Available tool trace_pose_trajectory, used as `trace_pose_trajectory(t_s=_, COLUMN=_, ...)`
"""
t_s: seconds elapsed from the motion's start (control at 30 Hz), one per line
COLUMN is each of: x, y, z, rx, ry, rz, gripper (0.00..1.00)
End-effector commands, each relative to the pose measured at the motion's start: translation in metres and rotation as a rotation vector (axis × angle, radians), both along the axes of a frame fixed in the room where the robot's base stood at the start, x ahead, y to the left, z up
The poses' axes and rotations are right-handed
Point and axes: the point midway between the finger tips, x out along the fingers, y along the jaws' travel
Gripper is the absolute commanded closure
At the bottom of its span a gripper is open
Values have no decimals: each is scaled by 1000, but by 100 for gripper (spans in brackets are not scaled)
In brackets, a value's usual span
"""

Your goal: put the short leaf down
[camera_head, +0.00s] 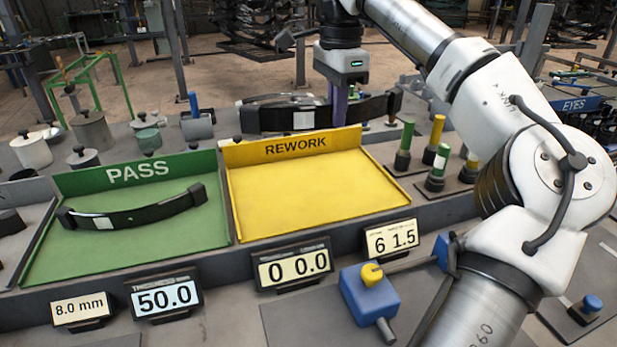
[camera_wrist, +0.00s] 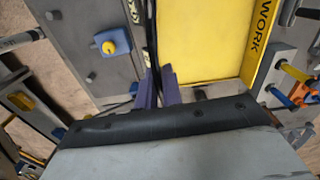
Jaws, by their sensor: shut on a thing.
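My gripper (camera_head: 340,108) has purple fingers and is shut on a dark curved leaf (camera_head: 270,117) with a white label, which I take to be the short leaf. The leaf is held roughly level behind the back wall of the yellow REWORK tray (camera_head: 300,190). Whether it touches anything below is hidden by that wall. In the wrist view the leaf (camera_wrist: 153,35) is a thin black strip seen edge-on, running up from between the fingers (camera_wrist: 159,88). The REWORK tray is empty.
Another dark labelled leaf (camera_head: 135,214) lies in the green PASS tray (camera_head: 75,262). Displays (camera_head: 167,297) stand before the trays. Coloured plug gauges (camera_head: 438,165) stand right of REWORK, and weights (camera_head: 90,130) stand behind PASS. My arm covers the right side.

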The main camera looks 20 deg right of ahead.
Motion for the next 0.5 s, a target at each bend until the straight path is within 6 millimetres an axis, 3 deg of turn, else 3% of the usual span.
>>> trace_pose_trajectory(t_s=0.17, x=0, y=-1, z=-18, rx=0, ry=1, rz=1, gripper=100)
trace_pose_trajectory(t_s=0.5, x=-1, y=0, z=-95, rx=2, ry=0, rz=1, gripper=100)
